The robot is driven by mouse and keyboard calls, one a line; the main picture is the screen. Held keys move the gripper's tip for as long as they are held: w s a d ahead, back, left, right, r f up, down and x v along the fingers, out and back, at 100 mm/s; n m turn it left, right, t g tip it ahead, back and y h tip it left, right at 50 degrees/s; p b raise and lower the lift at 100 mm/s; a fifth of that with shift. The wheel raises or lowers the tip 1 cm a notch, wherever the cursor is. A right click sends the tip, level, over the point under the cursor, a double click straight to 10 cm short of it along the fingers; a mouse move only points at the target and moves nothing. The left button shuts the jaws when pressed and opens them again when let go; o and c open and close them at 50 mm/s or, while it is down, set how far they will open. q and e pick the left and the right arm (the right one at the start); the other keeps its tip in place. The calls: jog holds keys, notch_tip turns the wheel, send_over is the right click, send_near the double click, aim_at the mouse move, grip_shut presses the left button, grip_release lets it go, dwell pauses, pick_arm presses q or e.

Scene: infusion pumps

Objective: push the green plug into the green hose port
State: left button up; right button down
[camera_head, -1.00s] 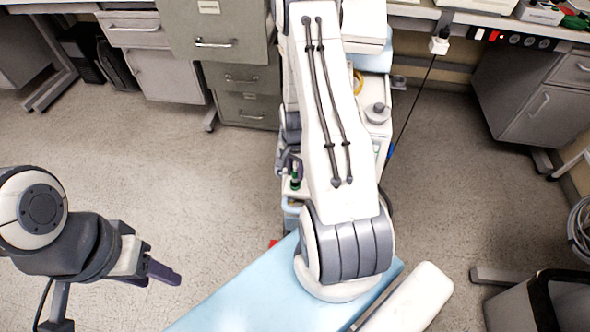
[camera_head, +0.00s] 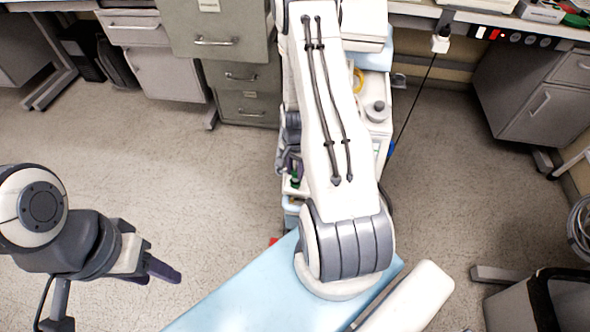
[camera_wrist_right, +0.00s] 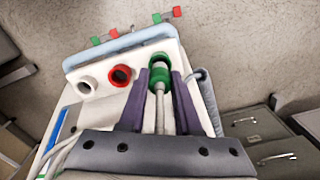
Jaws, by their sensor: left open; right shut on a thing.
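In the right wrist view, the green hose port (camera_wrist_right: 160,59) is a green ring at the right end of a white panel. The green plug (camera_wrist_right: 159,80), on a pale hose, is held between the purple fingers of my right gripper (camera_wrist_right: 160,82), which is shut on it. The plug lines up with the port and overlaps its lower edge; I cannot tell how deep it sits. In the head view my right gripper (camera_head: 291,166) is mostly hidden behind my right arm. My left gripper (camera_head: 163,271) is open and empty over the floor, away from the pump.
A red port (camera_wrist_right: 120,75) and a white port (camera_wrist_right: 86,87) sit left of the green one. Red and green taps (camera_wrist_right: 156,18) stand behind the panel. A grey hose (camera_wrist_right: 208,98) runs at the right. A light-blue surface (camera_head: 250,290) lies in the foreground. Open floor is at left.

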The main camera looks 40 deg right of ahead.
jog(key=shift+f+b, duration=0.9)
jog(key=shift+f, duration=0.55)
jog(key=c, duration=0.5)
grip_release()
jog(key=shift+r, duration=0.1)
notch_tip(320, 180, up, 10)
jog(key=shift+r+p, duration=0.2)
jog(key=shift+p, duration=0.6)
jog(key=shift+r, duration=0.15)
jog(key=a+r+n+p, duration=0.6)
jog(key=a+r+n, duration=0.3)
jog(key=a+r, duration=0.75)
jog(key=s+a+r+n+p, duration=0.1)
jog(key=s+a+r+n, duration=0.3)
jog(key=s, duration=0.1)
jog(key=s+a+r+n+p, duration=0.2)
jog(key=s+a+r+n, duration=0.2)
jog(key=s+a+r, duration=0.1)
jog(key=s+a+r+n+y+p, duration=0.1)
jog(key=s+a+r+n+p, duration=0.1)
jog(key=s+a+r+n, duration=0.2)
jog(key=shift+s+a+r+n, duration=0.2)
jog(key=shift+s+a+r, duration=0.15)
jog(key=shift+s, duration=0.25)
jog(key=shift+s+a+r+n, duration=0.2)
jog(key=shift+s+a, duration=0.1)
jog(key=shift+s, duration=0.25)
